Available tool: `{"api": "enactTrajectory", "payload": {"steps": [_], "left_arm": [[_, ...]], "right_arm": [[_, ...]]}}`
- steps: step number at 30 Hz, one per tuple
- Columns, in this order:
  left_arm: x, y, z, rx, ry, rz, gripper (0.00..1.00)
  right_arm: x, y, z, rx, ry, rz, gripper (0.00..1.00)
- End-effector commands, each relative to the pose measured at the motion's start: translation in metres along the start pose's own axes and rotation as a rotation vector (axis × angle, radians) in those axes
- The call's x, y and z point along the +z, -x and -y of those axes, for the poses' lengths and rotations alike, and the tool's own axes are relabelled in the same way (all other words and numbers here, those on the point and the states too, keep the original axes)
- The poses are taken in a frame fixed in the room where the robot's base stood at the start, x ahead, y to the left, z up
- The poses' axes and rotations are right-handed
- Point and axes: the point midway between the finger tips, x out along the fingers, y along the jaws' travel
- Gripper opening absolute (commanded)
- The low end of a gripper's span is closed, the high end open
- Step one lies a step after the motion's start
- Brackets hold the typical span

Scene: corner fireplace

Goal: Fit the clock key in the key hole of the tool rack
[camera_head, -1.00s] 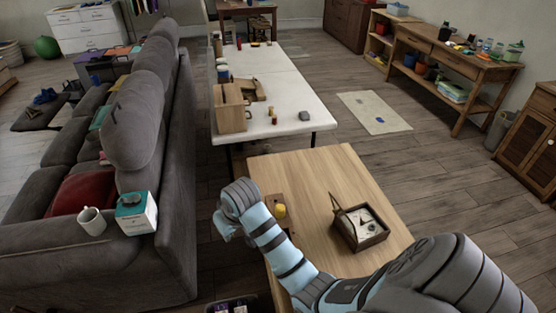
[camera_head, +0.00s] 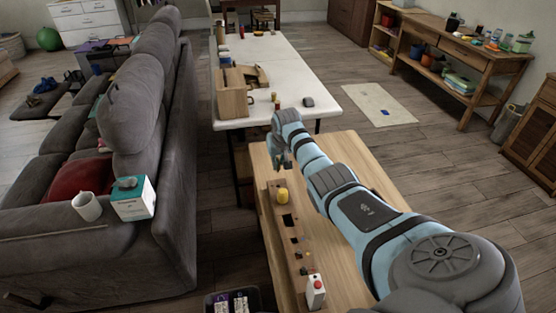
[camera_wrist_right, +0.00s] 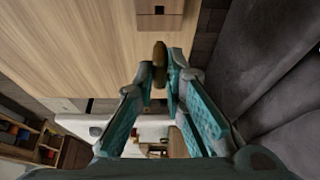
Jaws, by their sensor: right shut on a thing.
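The clock key (camera_wrist_right: 160,62) shows in the right wrist view as a brownish, rounded piece between the fingertips of my right gripper (camera_wrist_right: 159,82). The gripper is shut on it. In the head view my right gripper (camera_head: 281,158) is over the far end of the wooden table, just beyond the tool rack (camera_head: 277,213). The rack is a long wooden strip with dark openings; its end also shows in the wrist view (camera_wrist_right: 150,22), with a small dark square hole, apart from the key. I cannot tell which opening is the key hole. My left gripper is out of view.
A yellow piece (camera_head: 282,195) stands at the rack's far end, and a white piece with a red top (camera_head: 315,291) at its near end. My right arm covers much of the wooden table (camera_head: 262,162). A white table (camera_head: 290,85) stands beyond; a grey sofa (camera_head: 175,200) is left.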

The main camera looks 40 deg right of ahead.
Motion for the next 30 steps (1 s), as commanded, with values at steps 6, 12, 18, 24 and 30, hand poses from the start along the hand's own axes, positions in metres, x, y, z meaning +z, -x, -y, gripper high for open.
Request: {"api": "enactTrajectory", "payload": {"steps": [6,12,18,24,30], "left_arm": [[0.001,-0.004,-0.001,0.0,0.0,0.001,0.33],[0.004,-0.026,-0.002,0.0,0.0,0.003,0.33],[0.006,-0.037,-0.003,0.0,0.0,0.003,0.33],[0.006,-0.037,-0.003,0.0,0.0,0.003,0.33],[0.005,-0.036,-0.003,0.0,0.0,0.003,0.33]], "right_arm": [[0.009,-0.016,0.0,-0.001,-0.001,0.001,0.0],[0.021,-0.043,0.0,-0.001,0.0,0.001,0.0],[0.027,-0.057,0.0,-0.001,0.0,0.0,0.0],[0.027,-0.058,0.0,-0.001,0.0,0.0,0.0],[0.027,-0.057,0.0,-0.001,0.0,0.0,0.0]]}}
